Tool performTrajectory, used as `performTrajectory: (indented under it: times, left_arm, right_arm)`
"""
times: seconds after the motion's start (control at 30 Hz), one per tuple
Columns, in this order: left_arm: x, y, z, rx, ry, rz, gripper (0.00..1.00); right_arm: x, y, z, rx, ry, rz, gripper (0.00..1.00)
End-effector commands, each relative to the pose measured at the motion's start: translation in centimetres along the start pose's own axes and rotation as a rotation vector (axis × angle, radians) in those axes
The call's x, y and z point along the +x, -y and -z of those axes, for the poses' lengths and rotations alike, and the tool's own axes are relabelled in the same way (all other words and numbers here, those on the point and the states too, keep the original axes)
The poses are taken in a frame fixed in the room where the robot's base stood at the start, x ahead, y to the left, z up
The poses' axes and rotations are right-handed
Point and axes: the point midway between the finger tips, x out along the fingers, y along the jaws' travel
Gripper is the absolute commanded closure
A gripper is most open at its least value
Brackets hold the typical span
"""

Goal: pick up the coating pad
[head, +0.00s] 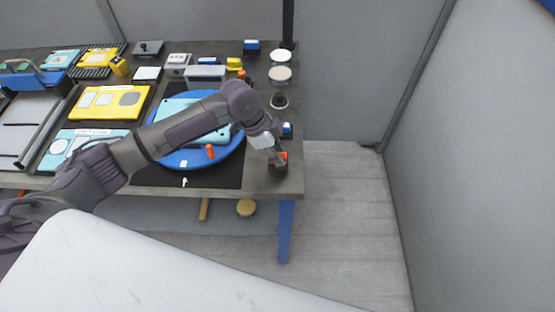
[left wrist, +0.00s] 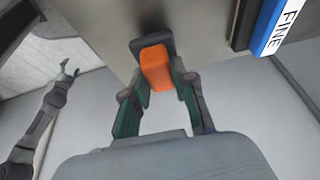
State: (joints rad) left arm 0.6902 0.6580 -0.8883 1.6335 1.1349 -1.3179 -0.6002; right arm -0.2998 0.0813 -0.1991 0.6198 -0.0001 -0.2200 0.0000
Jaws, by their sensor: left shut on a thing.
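The coating pad is an orange block with a dark grey part (left wrist: 157,66), at the near right corner of the table. Its orange side also shows in the head view (head: 284,156). My left gripper (head: 277,160) reaches down over that corner and is shut on the pad. In the left wrist view its two green-lined fingers (left wrist: 166,88) press on either side of the orange block. My right gripper (left wrist: 70,69) shows small at the left of the left wrist view, away from the table, its fingers apart and empty. It is outside the head view.
The dark table (head: 262,180) ends just beside the pad. A blue block marked FINE (left wrist: 278,22) lies near it. A blue round turntable (head: 210,158) holds a teal plate (head: 176,108) under my left arm. A black knob (head: 279,100) stands behind. Floor at right is clear.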

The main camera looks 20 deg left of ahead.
Motion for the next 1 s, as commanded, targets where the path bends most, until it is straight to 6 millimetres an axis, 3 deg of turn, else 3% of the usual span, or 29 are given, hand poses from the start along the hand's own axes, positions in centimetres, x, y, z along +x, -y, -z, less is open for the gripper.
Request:
performTrajectory:
  times: [0.07,0.5,0.7,1.0]
  left_arm:
    - [-1.3,-0.1,0.7,0.005,-0.004,0.004,1.00]
    - [-4.4,-8.2,7.3,0.005,-0.004,0.003,1.00]
    - [-5.1,-9.7,8.6,0.002,-0.002,0.001,1.00]
    - [-5.3,-9.9,8.8,-0.001,-0.001,0.001,1.00]
  right_arm:
    - [0.8,0.0,-0.1,0.000,0.000,0.000,0.25]
    - [2.5,0.1,-0.3,-0.001,0.000,0.000,0.25]
    - [2.7,0.1,-0.3,-0.001,0.000,0.001,0.25]
    - [2.7,0.1,-0.3,-0.001,0.000,0.001,0.25]
